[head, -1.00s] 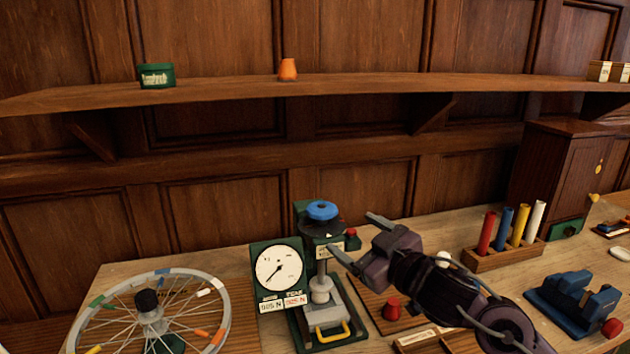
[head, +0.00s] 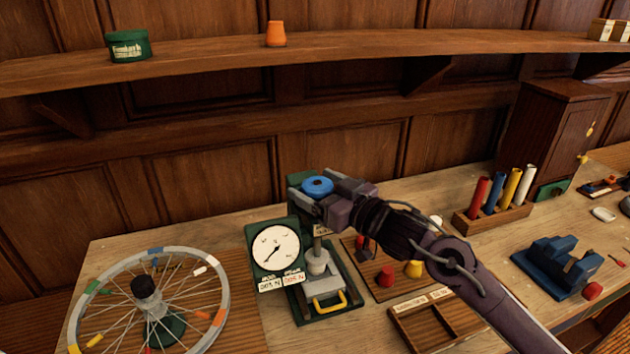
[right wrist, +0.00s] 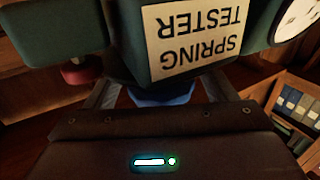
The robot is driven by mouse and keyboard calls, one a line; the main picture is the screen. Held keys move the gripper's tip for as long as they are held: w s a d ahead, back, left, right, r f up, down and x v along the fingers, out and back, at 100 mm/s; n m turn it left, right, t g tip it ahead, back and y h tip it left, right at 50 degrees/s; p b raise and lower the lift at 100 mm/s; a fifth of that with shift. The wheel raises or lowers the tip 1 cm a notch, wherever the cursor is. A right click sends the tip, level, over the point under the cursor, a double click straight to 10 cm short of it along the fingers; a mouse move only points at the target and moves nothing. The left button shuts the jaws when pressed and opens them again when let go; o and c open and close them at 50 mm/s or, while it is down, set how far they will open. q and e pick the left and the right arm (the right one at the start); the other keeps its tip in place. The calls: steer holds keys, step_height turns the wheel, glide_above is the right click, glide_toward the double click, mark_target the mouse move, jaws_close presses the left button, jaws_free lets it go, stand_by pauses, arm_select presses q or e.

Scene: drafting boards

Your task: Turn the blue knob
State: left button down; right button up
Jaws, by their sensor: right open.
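The blue knob (head: 317,186) sits on top of the green spring tester (head: 292,225), which stands on the bench. My right gripper (head: 318,191) is open at the knob, with one finger on the near side and the other on the far side. I cannot tell whether the fingers touch it. In the right wrist view part of the blue knob (right wrist: 163,95) shows between the two fingers, below the "SPRING TESTER" label (right wrist: 200,38). The tester's round dial (head: 274,248) faces me with number plates below it. My left gripper is not in view.
A spoked wheel (head: 215,268) stands left of the tester. Right of it are red and yellow knobs on a board, a wooden tray (head: 393,318), a rack of coloured tubes (head: 468,224) and a blue tool (head: 560,264). A shelf (head: 200,55) runs above.

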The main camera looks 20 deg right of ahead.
steer(key=shift+w+a, duration=0.15)
steer(key=shift+w, duration=0.05)
steer(key=c, duration=1)
steer(key=shift+h, duration=0.3)
